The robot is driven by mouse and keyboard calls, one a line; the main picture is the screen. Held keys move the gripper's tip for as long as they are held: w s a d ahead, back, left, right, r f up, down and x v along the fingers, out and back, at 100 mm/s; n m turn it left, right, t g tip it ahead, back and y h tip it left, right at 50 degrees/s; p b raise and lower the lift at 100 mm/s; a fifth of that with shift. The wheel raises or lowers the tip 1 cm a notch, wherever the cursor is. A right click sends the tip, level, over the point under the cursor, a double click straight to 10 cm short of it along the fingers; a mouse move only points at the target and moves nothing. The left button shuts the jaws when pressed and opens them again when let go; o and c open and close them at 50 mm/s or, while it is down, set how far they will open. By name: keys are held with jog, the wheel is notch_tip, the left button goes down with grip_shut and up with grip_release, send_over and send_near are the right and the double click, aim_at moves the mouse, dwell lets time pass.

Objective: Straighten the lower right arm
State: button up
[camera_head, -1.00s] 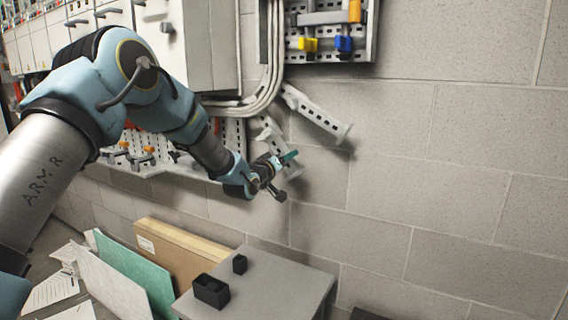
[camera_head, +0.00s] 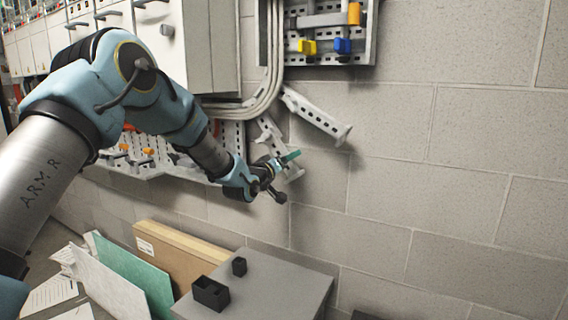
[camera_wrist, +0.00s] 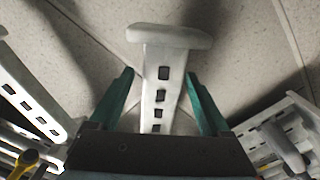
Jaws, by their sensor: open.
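The lower right arm (camera_head: 268,130) is a pale slotted bracket on the wall that slants down to the right, partly hidden behind my gripper (camera_head: 288,160) in the head view. In the wrist view this arm (camera_wrist: 162,75) runs up between my two teal fingers and ends in a wide crosswise flange. My gripper (camera_wrist: 160,88) is open, with one finger on each side of the arm and a visible gap on both sides. I cannot tell the depth of the fingers relative to the arm.
Another slotted arm (camera_head: 318,115) sticks out down to the right just above; a slotted arm (camera_wrist: 30,95) also shows at left in the wrist view. A grey cabinet (camera_head: 275,285) with two black boxes stands below. The block wall (camera_head: 450,170) at right is bare.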

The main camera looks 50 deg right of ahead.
jog(key=b+v, duration=0.2)
jog(key=v, duration=0.8)
jog(key=shift+a, duration=0.35)
jog(key=w+a+f+n+t+y+p, duration=0.1)
jog(key=w+a+f+t+y+p, duration=0.15)
jog(key=w+a+y, duration=0.7)
jog(key=w+a+f+n+y+p, duration=0.1)
jog(key=w+a, duration=0.1)
jog(key=a, duration=1)
jog(key=w+a+n+y+p, duration=0.1)
jog(key=w+a, duration=0.1)
jog(key=a, duration=0.9)
jog(key=s+a+n+g+y+p, duration=0.1)
jog(key=s+a, duration=0.3)
jog(key=a, duration=0.5)
jog(key=s+a+n+g+y+p, duration=0.1)
jog(key=s+a+g+y, duration=0.1)
jog(key=s+a, duration=0.3)
jog(key=s+a+n+g+y+p, duration=0.1)
jog(key=s+a, duration=0.4)
jog(key=a, duration=0.7)
jog(key=shift+s+a+r+g+y+p, duration=0.25)
jog(key=shift+a+g+y+p, duration=0.25)
jog(key=shift+g+y, duration=0.3)
jog(key=shift+d, duration=0.1)
